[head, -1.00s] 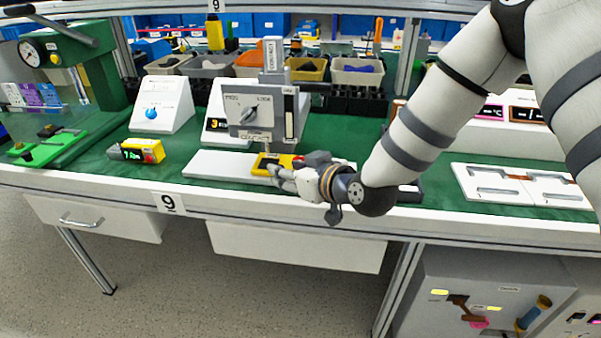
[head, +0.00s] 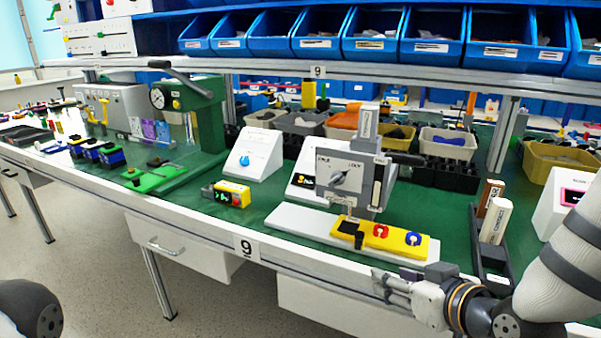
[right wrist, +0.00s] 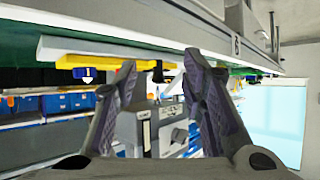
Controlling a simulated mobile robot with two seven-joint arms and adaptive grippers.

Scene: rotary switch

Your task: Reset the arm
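The rotary switch (head: 340,178) is a grey upright panel with a round knob and a LOCK label, mounted on a white base plate (head: 290,217). A yellow block (head: 384,239) with a red and a blue knob lies on the plate. My right gripper (head: 382,284) is at the table's front edge, in front of the yellow block and apart from it. In the right wrist view its fingers (right wrist: 160,65) are spread with nothing between them. The yellow block (right wrist: 90,60) and the switch panel (right wrist: 163,130) show beyond them, upside down. My left gripper is not in view.
A yellow timer-like box (head: 228,194) and a white box with a blue knob (head: 254,155) stand left of the switch. A green press (head: 196,110) is farther left. A black tray with upright blocks (head: 492,222) stands on the right. Bins line the back.

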